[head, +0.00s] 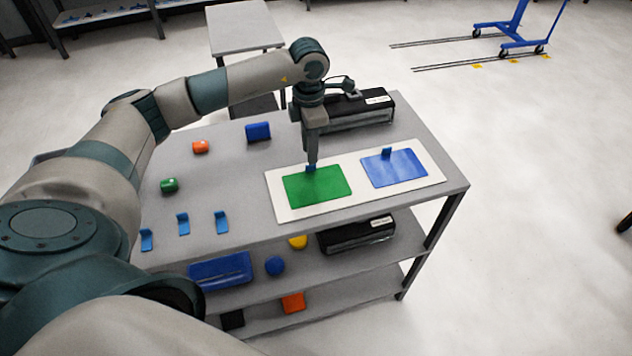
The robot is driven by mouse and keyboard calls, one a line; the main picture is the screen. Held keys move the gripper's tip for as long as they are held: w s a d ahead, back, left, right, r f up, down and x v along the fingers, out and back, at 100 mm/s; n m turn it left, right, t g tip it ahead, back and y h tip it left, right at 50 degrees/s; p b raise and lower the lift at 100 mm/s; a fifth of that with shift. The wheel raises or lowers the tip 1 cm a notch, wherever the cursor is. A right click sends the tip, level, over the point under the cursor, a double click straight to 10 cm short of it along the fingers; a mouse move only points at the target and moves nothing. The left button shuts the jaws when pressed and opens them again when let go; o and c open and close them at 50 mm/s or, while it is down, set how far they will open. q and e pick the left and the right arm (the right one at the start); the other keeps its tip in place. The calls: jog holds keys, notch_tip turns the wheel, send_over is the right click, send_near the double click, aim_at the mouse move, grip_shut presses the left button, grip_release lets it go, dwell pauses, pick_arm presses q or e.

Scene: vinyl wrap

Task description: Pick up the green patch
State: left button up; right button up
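The green patch (318,187) lies flat on the left half of a white board (292,211) on the table top. A small blue tab (311,169) stands at its back edge. My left gripper (312,162) points straight down, with its fingertips right at this tab. The fingers show nearly edge-on, so I cannot tell whether they are closed on the tab. The patch looks flat on the board. My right gripper is not in view.
A blue patch (396,168) with its own blue tab lies on the board's right half. A black box (358,111) stands behind. Several blue brackets (183,223), a red-orange piece (200,146) and a green piece (169,185) sit on the left. Lower shelves hold more items.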

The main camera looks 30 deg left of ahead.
aim_at(316, 182)
pick_arm(q)
jog(key=shift+f+p, duration=0.75)
jog(key=shift+p, duration=0.15)
notch_tip(316, 182, down, 3)
jog(key=shift+r+p, duration=0.1)
jog(key=shift+p, duration=0.65)
jog(key=shift+f, duration=0.45)
jog(key=shift+w, duration=0.1)
grip_shut()
